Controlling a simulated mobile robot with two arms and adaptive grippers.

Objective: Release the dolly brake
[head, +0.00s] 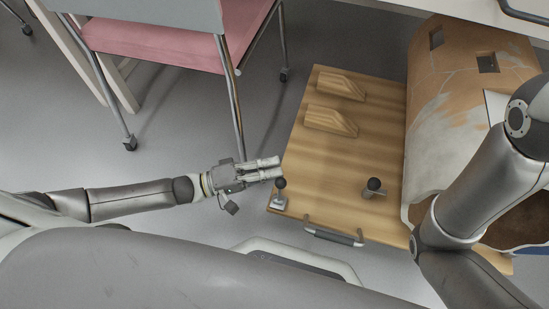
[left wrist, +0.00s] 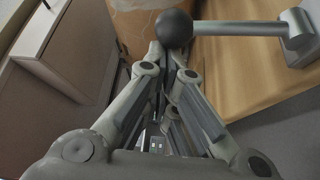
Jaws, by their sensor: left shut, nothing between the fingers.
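The wooden dolly (head: 335,165) lies on the floor, with a grey push handle (head: 333,237) at its near edge. A brake lever with a black ball knob (head: 280,184) stands on a small metal plate at the dolly's near left corner. My left gripper (head: 279,167) is shut and empty, its fingertips just beyond the knob at the board's left edge. In the left wrist view the black ball (left wrist: 174,28) is close in front of the fingertips (left wrist: 163,58), with a grey rod running right to a bracket. I cannot tell whether they touch. My right gripper is not in view.
A second black knob (head: 374,185) stands on the dolly to the right. Two wooden wedge blocks (head: 332,121) sit farther back. A large cracked vessel (head: 455,100) lies at the right. A pink chair (head: 160,45) stands at the back left.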

